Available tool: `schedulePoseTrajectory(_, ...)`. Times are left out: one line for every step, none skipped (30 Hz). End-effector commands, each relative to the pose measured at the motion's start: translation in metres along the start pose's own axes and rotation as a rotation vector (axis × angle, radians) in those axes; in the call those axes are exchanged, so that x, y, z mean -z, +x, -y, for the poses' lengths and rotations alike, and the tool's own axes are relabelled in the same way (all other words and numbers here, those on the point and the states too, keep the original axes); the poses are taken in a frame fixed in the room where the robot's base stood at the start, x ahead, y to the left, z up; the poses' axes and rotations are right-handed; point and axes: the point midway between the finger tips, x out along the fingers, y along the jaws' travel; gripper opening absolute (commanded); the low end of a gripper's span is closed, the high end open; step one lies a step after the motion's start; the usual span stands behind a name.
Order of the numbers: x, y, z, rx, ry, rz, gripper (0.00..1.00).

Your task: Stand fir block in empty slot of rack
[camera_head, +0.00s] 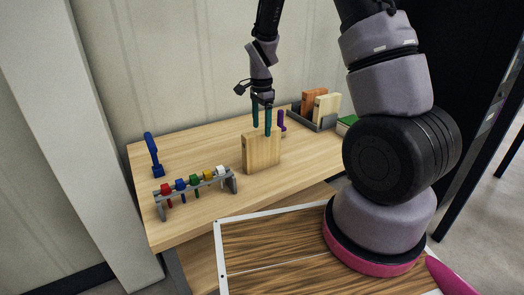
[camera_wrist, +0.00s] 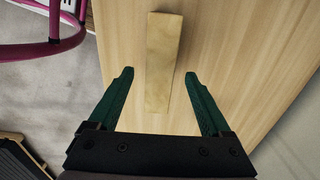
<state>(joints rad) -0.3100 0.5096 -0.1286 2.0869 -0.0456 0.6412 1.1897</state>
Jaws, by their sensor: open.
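The fir block (camera_head: 262,153), a pale flat wooden block, stands upright on the table. In the wrist view its narrow top (camera_wrist: 164,50) shows from above. My gripper (camera_head: 261,131) points down over the block, open and empty. In the wrist view its green fingers (camera_wrist: 158,73) lie one to each side of the block, with a gap on both sides. The fingertips are near the block's top edge. The dark grey rack (camera_head: 299,114) stands at the table's back right. It holds an orange-brown block (camera_head: 313,98) and a pale block (camera_head: 327,107). Its empty slot is unclear.
A grey stand (camera_head: 206,183) with several coloured pieces is at the front left. A blue tool (camera_head: 153,155) stands behind it at the table's left. A purple object (camera_head: 281,122) is just behind the fir block. A green item (camera_head: 346,122) sits near the rack. The table's middle left is clear.

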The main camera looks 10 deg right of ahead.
Motion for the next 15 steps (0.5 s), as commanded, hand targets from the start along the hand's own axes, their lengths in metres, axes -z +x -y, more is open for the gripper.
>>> schedulePoseTrajectory(0.0, 0.009, -0.001, -0.003, 0.001, 0.0, 0.82)
schedulePoseTrajectory(0.001, 0.013, -0.001, -0.003, 0.001, 0.0, 0.82)
schedulePoseTrajectory(0.0, 0.017, -0.001, -0.003, 0.0, 0.0, 0.82)
schedulePoseTrajectory(0.0, 0.02, -0.001, -0.002, 0.0, 0.0, 0.82)
schedulePoseTrajectory(0.0, 0.022, 0.0, -0.001, -0.001, 0.0, 0.82)
schedulePoseTrajectory(0.0, 0.024, 0.0, -0.001, -0.001, 0.0, 0.82)
schedulePoseTrajectory(0.0, 0.025, -0.001, -0.001, -0.001, 0.0, 0.82)
schedulePoseTrajectory(0.0, 0.028, -0.001, -0.001, -0.001, 0.0, 0.82)
schedulePoseTrajectory(0.001, 0.032, -0.001, -0.002, -0.001, 0.0, 0.82)
schedulePoseTrajectory(0.001, 0.036, -0.001, -0.002, -0.001, 0.001, 0.82)
schedulePoseTrajectory(0.001, 0.04, -0.001, -0.003, 0.0, 0.001, 0.82)
schedulePoseTrajectory(0.002, 0.047, -0.001, -0.003, 0.0, 0.001, 0.82)
schedulePoseTrajectory(0.002, 0.052, -0.002, -0.004, 0.001, 0.001, 0.82)
schedulePoseTrajectory(0.002, 0.056, -0.002, -0.003, 0.0, 0.001, 0.82)
schedulePoseTrajectory(0.001, 0.062, -0.001, -0.003, -0.001, 0.001, 0.82)
